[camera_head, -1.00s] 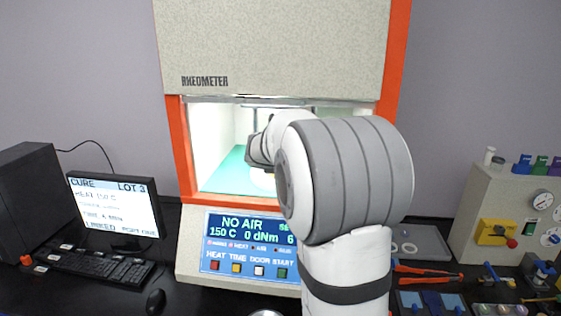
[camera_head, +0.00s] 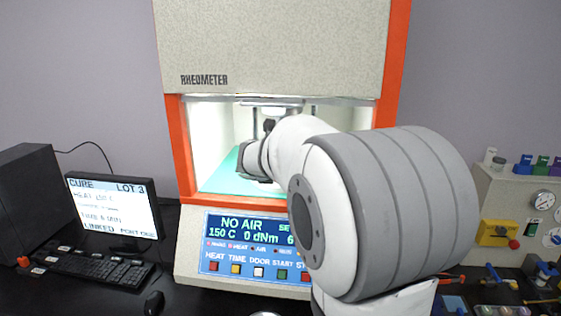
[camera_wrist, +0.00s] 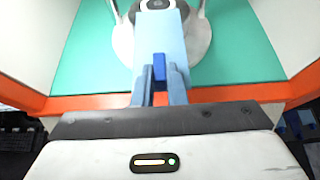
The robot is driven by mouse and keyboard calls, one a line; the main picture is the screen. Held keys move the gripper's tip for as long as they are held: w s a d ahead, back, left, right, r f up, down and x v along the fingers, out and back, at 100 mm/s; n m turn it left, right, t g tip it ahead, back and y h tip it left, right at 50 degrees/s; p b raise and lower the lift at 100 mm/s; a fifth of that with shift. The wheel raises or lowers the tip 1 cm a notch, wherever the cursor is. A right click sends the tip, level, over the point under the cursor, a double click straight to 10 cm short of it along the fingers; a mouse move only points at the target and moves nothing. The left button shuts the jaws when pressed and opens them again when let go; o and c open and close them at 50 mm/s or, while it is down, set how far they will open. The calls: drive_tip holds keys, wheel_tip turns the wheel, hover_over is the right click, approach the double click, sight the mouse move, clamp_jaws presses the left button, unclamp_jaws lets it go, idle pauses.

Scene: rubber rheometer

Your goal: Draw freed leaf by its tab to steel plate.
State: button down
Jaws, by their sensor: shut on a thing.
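In the wrist view, my gripper (camera_wrist: 159,84) is shut on the dark blue tab (camera_wrist: 158,66). A pale blue leaf (camera_wrist: 161,37) runs from the tab away from me, over the white round die (camera_wrist: 199,38) inside the rheometer. I cannot tell whether the leaf touches the die. In the head view, my wrist is inside the open rheometer chamber (camera_head: 218,175), and the arm hides the tab and leaf. I cannot make out a steel plate in either view.
The chamber has a teal floor (camera_wrist: 88,52) and an orange front edge (camera_wrist: 72,104). Orange posts (camera_head: 183,150) flank the opening, with a hood (camera_head: 285,50) above. A monitor (camera_head: 114,210) stands left; a panel with a yellow valve (camera_head: 497,232) stands right.

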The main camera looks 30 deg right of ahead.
drive_tip(key=s+a, duration=0.6)
drive_tip(key=s, duration=0.3)
drive_tip(key=shift+s+a+b, duration=0.3)
drive_tip(key=shift+s+b, duration=0.1)
drive_tip(key=shift+b, duration=0.05)
idle(0.8)
